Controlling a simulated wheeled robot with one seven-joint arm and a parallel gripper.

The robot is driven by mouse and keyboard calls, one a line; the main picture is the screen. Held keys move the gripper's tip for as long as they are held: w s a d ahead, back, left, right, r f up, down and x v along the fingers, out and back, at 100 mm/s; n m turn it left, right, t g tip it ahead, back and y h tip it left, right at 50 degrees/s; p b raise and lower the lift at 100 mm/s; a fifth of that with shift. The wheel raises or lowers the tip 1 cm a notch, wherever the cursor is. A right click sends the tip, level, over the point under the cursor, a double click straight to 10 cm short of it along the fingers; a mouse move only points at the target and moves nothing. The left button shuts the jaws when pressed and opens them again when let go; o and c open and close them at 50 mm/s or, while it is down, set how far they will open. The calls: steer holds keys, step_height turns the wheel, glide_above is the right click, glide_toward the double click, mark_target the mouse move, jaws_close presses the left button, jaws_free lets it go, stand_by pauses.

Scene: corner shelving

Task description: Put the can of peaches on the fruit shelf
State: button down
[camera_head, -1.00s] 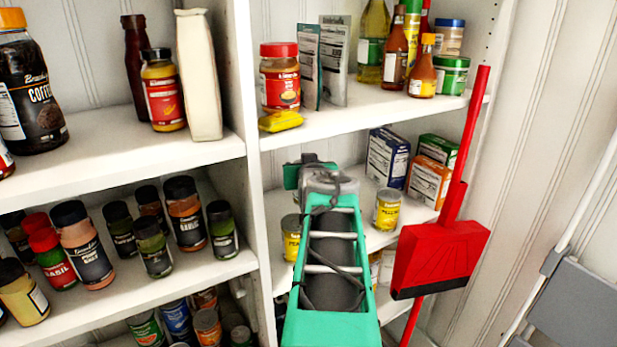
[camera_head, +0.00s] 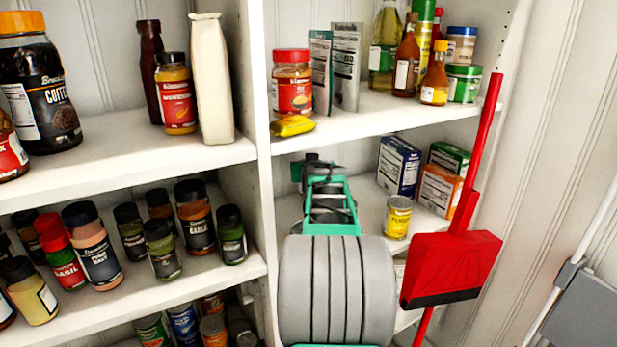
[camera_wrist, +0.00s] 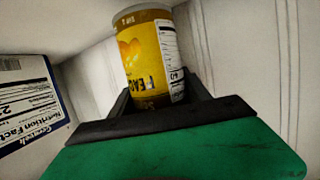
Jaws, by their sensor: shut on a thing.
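The can of peaches (camera_wrist: 148,60), yellow with a silver rim, shows in the wrist view between the dark fingers of my gripper (camera_wrist: 158,95). The gripper is shut on it. In the head view my green and grey arm reaches into the middle right shelf (camera_head: 372,212) and hides the fingers and the held can. Another yellow can (camera_head: 397,217) stands upright on that shelf, right of my arm. No sign marking a fruit shelf is readable.
Blue (camera_head: 398,165) and orange (camera_head: 440,190) boxes stand behind the yellow can. A yellow fruit-like item (camera_head: 292,126) lies on the shelf above, beside a red-lidded jar (camera_head: 292,82). A red broom and dustpan (camera_head: 452,262) stand at the right front.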

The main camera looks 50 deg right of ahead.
steer(key=shift+f, duration=1.4)
steer(key=c, duration=1)
jaws_free()
steer(key=shift+f+b, duration=0.2)
steer(key=shift+b, duration=0.15)
steer(key=o, duration=0.5)
steer(key=shift+r, duration=0.1)
steer(key=shift+r+p, duration=0.35)
steer(key=shift+p, duration=0.05)
steer(key=v, duration=0.7)
steer(key=shift+s+f, duration=0.15)
steer(key=shift+s, duration=0.1)
steer(key=shift+a, duration=0.1)
